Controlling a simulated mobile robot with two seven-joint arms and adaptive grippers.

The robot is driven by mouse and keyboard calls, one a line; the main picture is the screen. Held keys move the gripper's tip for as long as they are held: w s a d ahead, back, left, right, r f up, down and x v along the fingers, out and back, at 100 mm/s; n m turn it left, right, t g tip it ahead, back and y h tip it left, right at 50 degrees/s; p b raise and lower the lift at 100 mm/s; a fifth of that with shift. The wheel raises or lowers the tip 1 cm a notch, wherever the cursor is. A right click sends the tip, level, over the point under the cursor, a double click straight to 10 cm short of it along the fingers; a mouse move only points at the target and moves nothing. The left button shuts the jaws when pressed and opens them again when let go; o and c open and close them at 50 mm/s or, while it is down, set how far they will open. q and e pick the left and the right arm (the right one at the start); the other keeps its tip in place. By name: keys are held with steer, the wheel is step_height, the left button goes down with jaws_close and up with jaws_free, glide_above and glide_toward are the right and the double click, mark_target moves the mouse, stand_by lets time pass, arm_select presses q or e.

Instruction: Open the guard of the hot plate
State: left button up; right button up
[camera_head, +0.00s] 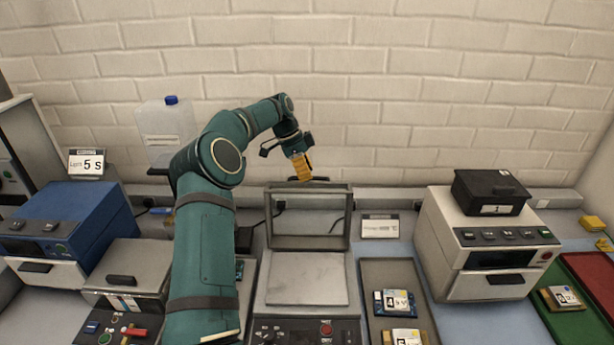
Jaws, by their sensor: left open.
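The hot plate (305,278) stands in the middle of the bench, with its pale square top bare and its control panel at the front. Its guard (350,220), a grey frame around a clear pane, stands upright at the back edge of the plate, so the guard is open. My left gripper (302,172), with orange fingers, is open just above the guard's top edge. A dark bar, perhaps the guard's handle, shows behind the fingertips. I cannot tell whether the fingers touch it. My right gripper is not in view.
My left arm crosses the left half of the view. A blue device (75,225) and a grey lidded box (127,270) stand left. A grey tray (385,272) with labelled items lies right of the hot plate. A white device (490,270) bearing a black box (490,188) stands further right.

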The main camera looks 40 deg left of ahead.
arm_select(q)
steer(key=shift+d+f, duration=0.2)
steer(key=shift+f, duration=0.15)
jaws_close()
steer(key=shift+f, duration=0.1)
